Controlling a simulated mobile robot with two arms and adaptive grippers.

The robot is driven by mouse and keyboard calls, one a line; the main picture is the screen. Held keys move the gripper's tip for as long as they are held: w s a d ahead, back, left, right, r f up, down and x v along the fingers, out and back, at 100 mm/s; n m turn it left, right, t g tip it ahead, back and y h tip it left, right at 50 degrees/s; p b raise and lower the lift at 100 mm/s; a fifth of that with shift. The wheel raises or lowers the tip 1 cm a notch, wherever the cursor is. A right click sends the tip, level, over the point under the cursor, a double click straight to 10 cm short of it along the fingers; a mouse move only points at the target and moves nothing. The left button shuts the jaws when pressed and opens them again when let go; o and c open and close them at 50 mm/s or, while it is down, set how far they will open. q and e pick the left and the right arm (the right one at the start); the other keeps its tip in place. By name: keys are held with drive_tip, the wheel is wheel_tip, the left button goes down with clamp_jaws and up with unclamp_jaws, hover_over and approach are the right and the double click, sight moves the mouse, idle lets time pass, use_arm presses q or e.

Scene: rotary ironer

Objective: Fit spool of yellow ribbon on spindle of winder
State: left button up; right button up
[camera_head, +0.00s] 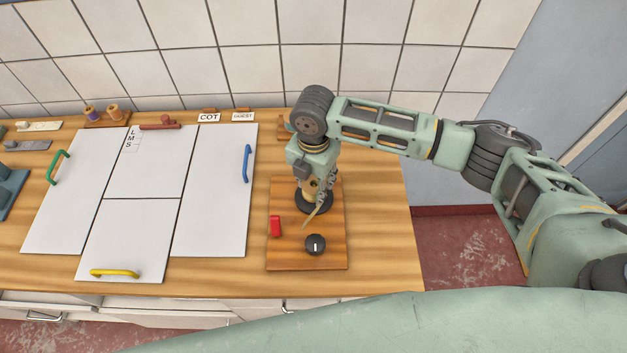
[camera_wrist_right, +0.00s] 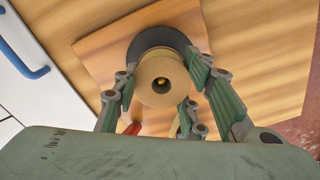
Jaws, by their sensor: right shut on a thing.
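The winder is a wooden board (camera_head: 305,262) on the bench, with a red switch (camera_head: 275,227), a black knob (camera_head: 315,244) and a dark round disc (camera_head: 314,205). My right gripper (camera_wrist_right: 165,92) is over the disc, pointing down. It is shut on a tan spool (camera_wrist_right: 152,90), with fingers on both sides. The spool is above the dark disc (camera_wrist_right: 150,40) and overlaps it in the wrist view. A small brass-coloured tip shows in the spool's centre hole. Whether the spool touches the disc is unclear, and the ribbon is mostly hidden. My left gripper is not in view.
White panels (camera_head: 215,215) with green, yellow and blue (camera_head: 247,163) handles lie left of the winder. A small rack (camera_head: 107,122) with spools stands at the back left. Bare bench lies right of the winder (camera_head: 380,230); a tiled wall (camera_head: 265,60) is behind.

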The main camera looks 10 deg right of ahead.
drive_tip(key=o, duration=1.2)
drive_tip(key=shift+o, duration=0.6)
drive_tip(key=o, duration=0.4)
drive_tip(key=shift+o, duration=0.2)
drive_tip(key=shift+r, duration=0.1)
